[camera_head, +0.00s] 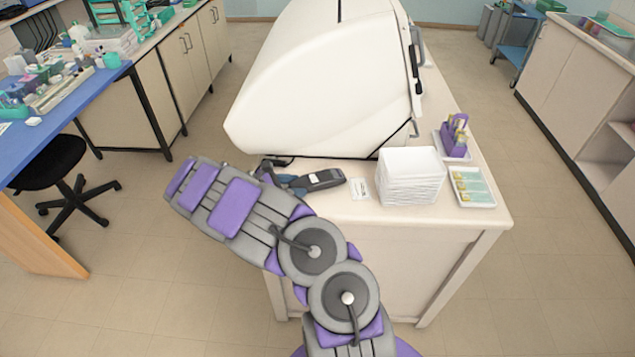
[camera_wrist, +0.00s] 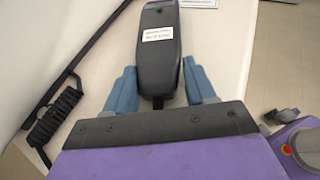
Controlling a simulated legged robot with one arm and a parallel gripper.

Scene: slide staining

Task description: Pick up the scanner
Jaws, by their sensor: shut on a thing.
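The scanner (camera_head: 318,180) is a dark grey handheld device at the front left of the white table, in front of the large white machine. It also shows in the wrist view (camera_wrist: 158,45), with a white label on its upper face. My gripper (camera_wrist: 160,88) has its two blue fingers on either side of the scanner's narrower end and is shut on it. The gripper is partly hidden behind my arm in the head view. I cannot tell whether the scanner is clear of the tabletop.
The large white machine (camera_head: 325,80) fills the table behind the scanner. To the right are a small white card (camera_head: 358,188), a stack of white trays (camera_head: 411,178), a tray of slides (camera_head: 472,187) and a purple rack (camera_head: 454,137). A black coiled cable (camera_wrist: 55,117) lies left of the gripper.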

